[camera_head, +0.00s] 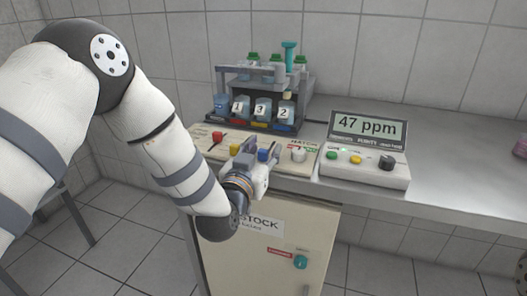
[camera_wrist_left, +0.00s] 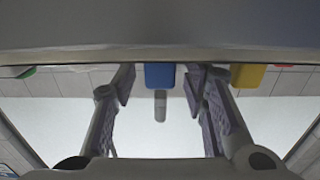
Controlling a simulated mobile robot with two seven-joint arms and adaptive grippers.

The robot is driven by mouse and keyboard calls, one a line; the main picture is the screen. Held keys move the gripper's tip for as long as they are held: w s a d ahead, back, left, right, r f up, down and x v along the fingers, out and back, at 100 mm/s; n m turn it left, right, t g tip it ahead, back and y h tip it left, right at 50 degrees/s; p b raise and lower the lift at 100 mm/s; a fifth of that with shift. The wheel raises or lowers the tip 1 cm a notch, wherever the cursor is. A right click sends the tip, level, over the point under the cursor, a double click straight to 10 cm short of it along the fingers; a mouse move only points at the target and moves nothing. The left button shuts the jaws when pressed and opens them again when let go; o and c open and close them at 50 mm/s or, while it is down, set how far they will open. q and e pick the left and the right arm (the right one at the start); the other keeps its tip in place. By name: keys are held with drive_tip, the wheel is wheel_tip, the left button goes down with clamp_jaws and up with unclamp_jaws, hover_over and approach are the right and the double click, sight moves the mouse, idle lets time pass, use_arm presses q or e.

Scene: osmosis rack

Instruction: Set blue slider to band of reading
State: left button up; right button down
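The meter (camera_head: 362,150) reads "47 ppm" on its display. The blue slider (camera_head: 263,155) sits on the cream control panel (camera_head: 206,145), right of the yellow slider (camera_head: 234,150) and the red slider (camera_head: 217,138). My left gripper (camera_head: 255,164) is at the panel by the blue slider. In the left wrist view, its two fingers (camera_wrist_left: 160,95) stand apart, with the blue slider (camera_wrist_left: 160,76) in the gap between them and space on both sides. The yellow slider (camera_wrist_left: 247,76) shows right of them. The band marks near the blue slider are hidden by the gripper. My right gripper is not seen.
A rack (camera_head: 240,75) with numbered bottles stands behind the panel. The meter box has small coloured buttons and a black dial (camera_head: 387,162). A stock cabinet (camera_head: 250,255) stands below.

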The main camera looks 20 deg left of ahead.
sight(264, 151)
use_arm(q)
drive_tip(key=shift+c, duration=0.2)
